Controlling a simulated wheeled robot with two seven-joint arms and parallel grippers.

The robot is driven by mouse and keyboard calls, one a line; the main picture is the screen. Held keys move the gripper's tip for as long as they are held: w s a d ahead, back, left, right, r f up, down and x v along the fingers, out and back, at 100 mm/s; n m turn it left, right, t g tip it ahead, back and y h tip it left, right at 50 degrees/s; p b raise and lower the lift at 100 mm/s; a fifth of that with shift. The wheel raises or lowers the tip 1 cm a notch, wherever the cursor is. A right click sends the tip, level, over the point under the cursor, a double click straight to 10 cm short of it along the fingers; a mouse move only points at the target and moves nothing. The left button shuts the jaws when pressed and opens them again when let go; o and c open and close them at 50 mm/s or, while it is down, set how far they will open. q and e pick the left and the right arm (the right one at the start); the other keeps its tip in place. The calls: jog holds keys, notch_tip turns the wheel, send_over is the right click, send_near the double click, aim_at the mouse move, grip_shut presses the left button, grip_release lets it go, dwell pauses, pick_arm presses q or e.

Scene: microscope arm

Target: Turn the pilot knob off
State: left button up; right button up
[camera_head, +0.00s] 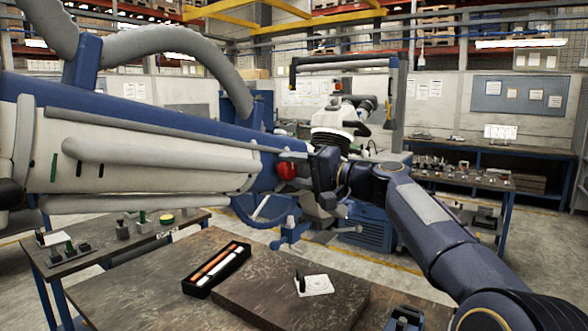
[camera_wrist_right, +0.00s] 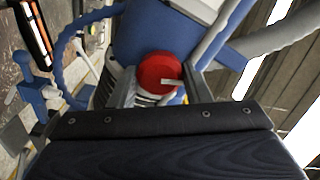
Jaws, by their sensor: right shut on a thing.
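The pilot knob (camera_head: 287,171) is a round red knob at the right end of a large blue and white machine arm (camera_head: 150,145) that comes in from the left. In the right wrist view the red knob (camera_wrist_right: 157,68) lies between my fingers, with a short white mark pointing right. My right gripper (camera_head: 300,168) is at the knob and shut on it; its fingers (camera_wrist_right: 158,88) stand left and right of the knob. The contact points are partly hidden in the head view. My left gripper is not in view.
A wooden bench (camera_head: 150,305) stands below, with a black tray (camera_head: 217,269) of coloured rods and a white card (camera_head: 314,285). Thick grey hoses (camera_head: 170,45) run over the machine arm. A white microscope (camera_head: 335,120) stands behind my right wrist. Side tables hold small parts.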

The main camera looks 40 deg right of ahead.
jog(key=shift+d+m, duration=0.1)
jog(key=shift+m, duration=0.5)
jog(key=o, duration=1)
jog(key=b+v, duration=0.1)
jog(key=v, duration=0.7)
jog(key=shift+b, duration=0.4)
jog(key=shift+w, duration=0.1)
